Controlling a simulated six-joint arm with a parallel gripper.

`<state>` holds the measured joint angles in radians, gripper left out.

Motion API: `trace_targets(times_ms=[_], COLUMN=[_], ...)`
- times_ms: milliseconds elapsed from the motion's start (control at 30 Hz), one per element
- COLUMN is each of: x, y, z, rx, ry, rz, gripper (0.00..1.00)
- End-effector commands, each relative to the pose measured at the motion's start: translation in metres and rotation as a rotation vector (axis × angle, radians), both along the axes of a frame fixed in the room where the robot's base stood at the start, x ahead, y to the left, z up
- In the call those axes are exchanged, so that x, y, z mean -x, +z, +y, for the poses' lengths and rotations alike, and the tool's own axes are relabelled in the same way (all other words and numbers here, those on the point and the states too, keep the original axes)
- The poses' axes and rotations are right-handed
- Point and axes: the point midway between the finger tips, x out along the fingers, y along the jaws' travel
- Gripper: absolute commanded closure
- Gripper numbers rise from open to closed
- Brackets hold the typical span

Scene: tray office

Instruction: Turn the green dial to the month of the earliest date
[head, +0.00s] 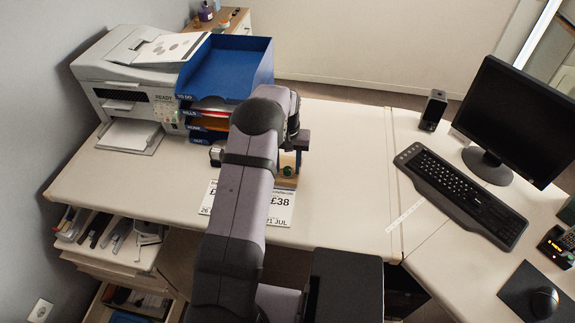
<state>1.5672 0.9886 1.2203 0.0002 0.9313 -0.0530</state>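A green dial (288,171) shows at the front of a small wooden stand (287,182) on the desk, partly hidden by my arm. Its setting is too small to read. A white card (280,208) in front of it reads "£38" and "21 JUL". Another white card (207,200) to the left shows "£" and "26"; my arm covers the rest, including its month. My gripper (300,142) is above and just behind the dial, mostly hidden by my wrist, so its fingers do not show clearly. I cannot tell whether it touches anything.
A printer (130,85) and a blue stacked tray (235,70) with labelled levels stand at the back left. A small dark object (216,155) is left of my arm. A keyboard (460,195) and monitor (520,110) are at the right. The desk (345,180) right of the dial is clear.

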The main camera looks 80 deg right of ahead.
Motion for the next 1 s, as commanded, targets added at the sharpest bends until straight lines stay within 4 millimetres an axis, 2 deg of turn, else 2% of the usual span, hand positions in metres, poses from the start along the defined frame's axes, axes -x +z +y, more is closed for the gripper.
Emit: trace_targets(times_ms=[267, 700, 1000], x=[0.0, 0.0, 0.0], y=[0.008, 0.064, 0.074], z=[0.0, -0.001, 0.0], rx=[0.0, 0.002, 0.0], ry=[-0.001, 0.0, 0.0], rz=[0.0, 0.0, 0.0], gripper=[0.58, 0.58, 0.58])
